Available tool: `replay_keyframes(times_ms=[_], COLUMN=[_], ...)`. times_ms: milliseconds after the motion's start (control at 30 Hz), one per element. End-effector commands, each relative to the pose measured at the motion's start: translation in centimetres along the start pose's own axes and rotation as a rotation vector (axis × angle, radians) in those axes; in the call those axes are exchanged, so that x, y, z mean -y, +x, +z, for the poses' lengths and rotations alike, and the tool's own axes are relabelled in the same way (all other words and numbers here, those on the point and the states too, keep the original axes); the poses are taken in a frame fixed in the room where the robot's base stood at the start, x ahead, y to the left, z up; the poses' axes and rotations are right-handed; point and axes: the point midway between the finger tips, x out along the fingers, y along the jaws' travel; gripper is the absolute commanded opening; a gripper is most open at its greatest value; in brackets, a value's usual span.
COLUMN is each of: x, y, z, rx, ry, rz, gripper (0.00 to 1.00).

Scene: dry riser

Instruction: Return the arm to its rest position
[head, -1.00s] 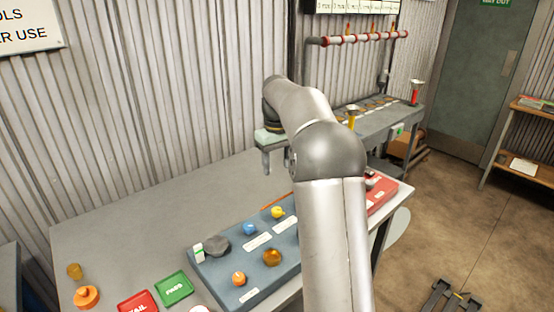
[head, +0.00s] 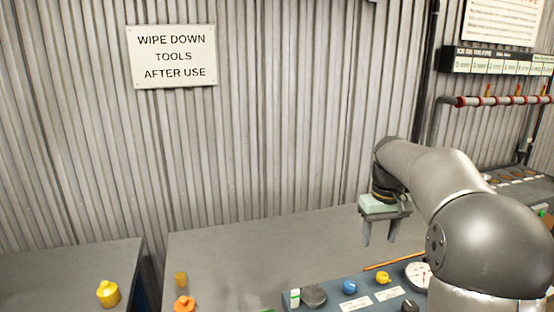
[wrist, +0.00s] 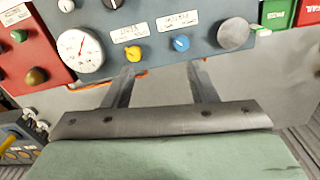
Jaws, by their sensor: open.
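My gripper (head: 379,232) hangs from my bent arm above the back of the grey workbench (head: 240,250), fingers pointing down. Its two fingers stand apart with nothing between them. In the wrist view my gripper (wrist: 165,80) shows the same open, empty gap, with the bench top and the edge of a blue-grey panel (wrist: 200,60) beyond it. My arm covers part of the bench on the right in the head view.
An orange object (head: 184,303) stands at the bench's front left. A corrugated wall (head: 270,130) rises behind. The bench's back left is clear.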

Motion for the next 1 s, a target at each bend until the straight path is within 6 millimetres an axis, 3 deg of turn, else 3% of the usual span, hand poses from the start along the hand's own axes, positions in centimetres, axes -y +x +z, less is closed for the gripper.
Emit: replay_keyframes(times_ms=[33, 200, 400, 500, 600, 700, 1000], x=[2.3, 8.6, 13.4, 14.6, 15.2, 15.4, 15.4], y=[-0.1, 2.2, 6.8, 8.9, 10.1, 10.6, 10.6], z=[2.3, 11.0, 21.4, 25.0, 27.0, 27.8, 27.8], rx=[-0.004, -0.017, -0.032, -0.035, -0.037, -0.037, -0.035], ry=[-0.002, 0.026, 0.061, 0.076, 0.084, 0.089, 0.089], rz=[0.005, 0.007, -0.004, -0.011, -0.016, -0.018, -0.018], gripper=[0.52, 0.52, 0.52, 0.52, 0.52, 0.52, 0.52])
